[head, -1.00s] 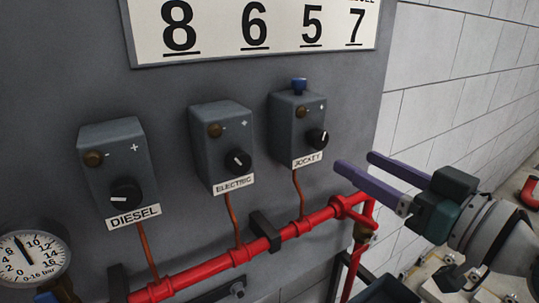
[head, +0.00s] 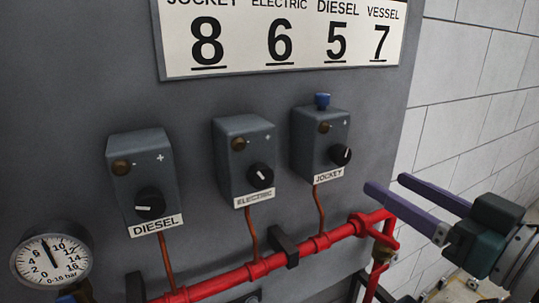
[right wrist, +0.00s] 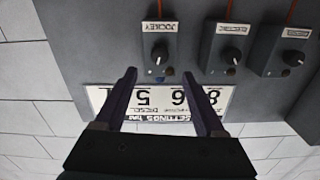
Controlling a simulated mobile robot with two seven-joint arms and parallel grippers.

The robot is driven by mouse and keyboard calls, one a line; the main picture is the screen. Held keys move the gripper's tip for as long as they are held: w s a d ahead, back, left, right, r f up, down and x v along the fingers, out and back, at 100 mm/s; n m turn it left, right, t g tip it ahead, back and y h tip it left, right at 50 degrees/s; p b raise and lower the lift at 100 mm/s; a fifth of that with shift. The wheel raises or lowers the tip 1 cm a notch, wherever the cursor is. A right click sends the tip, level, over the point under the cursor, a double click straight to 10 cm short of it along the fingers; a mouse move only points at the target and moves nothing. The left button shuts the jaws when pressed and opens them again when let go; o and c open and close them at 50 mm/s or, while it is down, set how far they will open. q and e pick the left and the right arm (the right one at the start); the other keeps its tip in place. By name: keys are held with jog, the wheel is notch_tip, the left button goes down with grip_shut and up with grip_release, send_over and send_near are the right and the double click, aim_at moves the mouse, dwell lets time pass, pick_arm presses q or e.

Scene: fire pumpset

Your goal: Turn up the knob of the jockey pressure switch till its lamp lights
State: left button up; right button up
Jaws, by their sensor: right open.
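The jockey pressure switch (head: 318,141) is the rightmost grey box on the panel, labelled JOCKEY. Its black knob (head: 340,155) has a white pointer mark, and its small round lamp (head: 325,127) looks dull brown, unlit. A blue cap (head: 322,100) sits on top of the box. My right gripper (head: 385,187) is open and empty, to the right of and below the switch, apart from it. In the right wrist view the picture is upside down; the jockey knob (right wrist: 159,55) lies beyond the open fingers (right wrist: 165,85). My left gripper is not in view.
The electric switch (head: 244,160) and diesel switch (head: 141,182) stand to the left. A red pipe (head: 230,281) runs below the boxes, rising to the right under my right gripper. A gauge (head: 50,258) is at lower left. A settings board (head: 290,42) hangs above.

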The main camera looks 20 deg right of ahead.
aim_at(345, 157)
jog(key=shift+m, duration=0.3)
jog(key=w+b, duration=0.4)
jog(key=w, duration=0.1)
jog(key=w+b, duration=0.2)
jog(key=w, duration=0.1)
jog(key=shift+a+r, duration=0.25)
jog(key=shift+a, duration=0.1)
jog(key=shift+w+f, duration=0.1)
jog(key=shift+w, duration=0.6)
jog(key=shift+c, duration=0.3)
grip_shut()
